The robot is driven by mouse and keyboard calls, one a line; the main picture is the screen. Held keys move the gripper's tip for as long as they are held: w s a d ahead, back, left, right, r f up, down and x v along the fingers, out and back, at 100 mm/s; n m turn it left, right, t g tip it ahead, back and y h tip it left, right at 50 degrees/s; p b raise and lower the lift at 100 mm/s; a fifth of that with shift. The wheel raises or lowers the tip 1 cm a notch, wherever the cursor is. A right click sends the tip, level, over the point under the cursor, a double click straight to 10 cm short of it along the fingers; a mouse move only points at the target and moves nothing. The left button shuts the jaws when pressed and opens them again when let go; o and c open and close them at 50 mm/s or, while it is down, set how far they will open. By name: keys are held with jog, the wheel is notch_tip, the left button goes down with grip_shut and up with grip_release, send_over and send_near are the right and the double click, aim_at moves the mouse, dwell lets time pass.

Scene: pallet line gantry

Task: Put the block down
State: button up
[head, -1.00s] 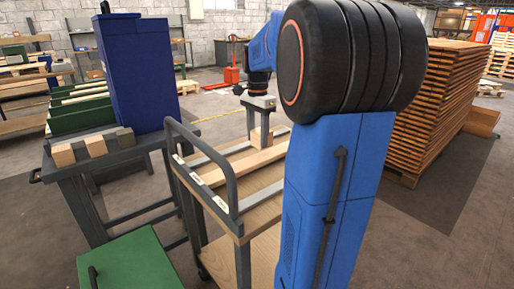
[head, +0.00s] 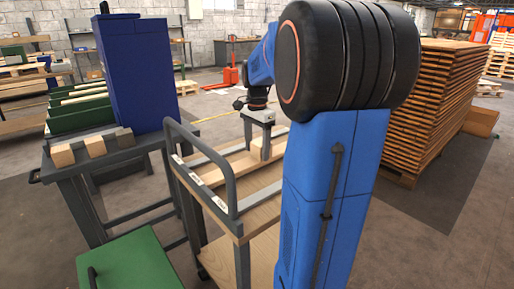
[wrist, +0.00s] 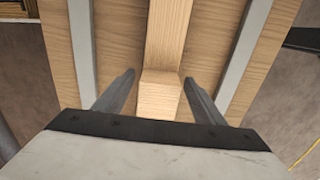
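A light wooden block (wrist: 159,93) sits on a long light wooden beam (head: 228,171) that lies along the trolley top, and it appears to rest on the beam. The block also shows in the head view (head: 257,150), partly covered by a finger. My gripper (wrist: 159,78) points down around the block, one finger on each side. A narrow strip of board shows between each finger and the block, so the fingers look open and just clear of it. In the head view my gripper (head: 257,138) is low over the beam. The block's underside is hidden.
The trolley has a dark handle rail (head: 232,185) close to the left. Two grey strips (wrist: 84,45) run beside the beam. A bench (head: 105,160) with several small blocks and a blue cabinet (head: 135,75) stand left. A tall stack of boards (head: 440,100) is at right.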

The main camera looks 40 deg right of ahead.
aim_at(257, 144)
jog(key=shift+r, duration=0.1)
notch_tip(257, 144, up, 12)
dwell(0.7)
dwell(0.5)
